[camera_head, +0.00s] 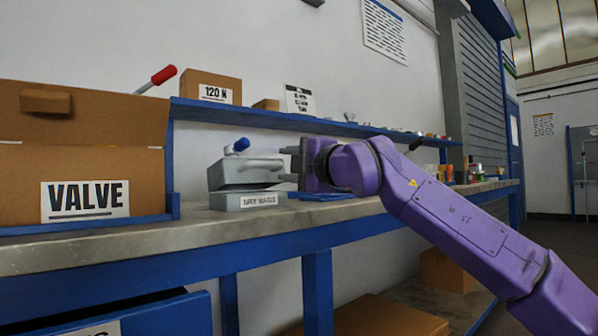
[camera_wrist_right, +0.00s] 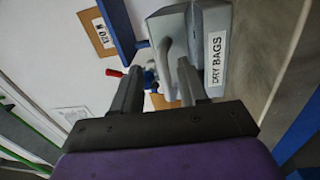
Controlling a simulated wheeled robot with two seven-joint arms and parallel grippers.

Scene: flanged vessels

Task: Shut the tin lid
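The grey tin (camera_head: 250,200), labelled DRY BAGS, sits on the workbench left of my right gripper in the head view. Its grey lid (camera_head: 240,174) is tilted above the base, with a dark gap between them. A blue-tipped lever (camera_head: 238,146) stands above the lid. My right gripper (camera_head: 283,164) is at the tin's right side, with its fingers pointing left. The tin also shows in the right wrist view (camera_wrist_right: 219,30), beyond the fingers. There the right gripper (camera_wrist_right: 160,68) is open, its fingers clearly apart. I cannot tell whether it touches the lid. My left gripper is not in view.
A cardboard box marked VALVE (camera_head: 60,180) stands on the bench at the left. A blue shelf (camera_head: 260,118) runs behind the tin, carrying a 120 N box (camera_head: 200,86) and small items. The workbench (camera_head: 150,238) is bare in front of the tin.

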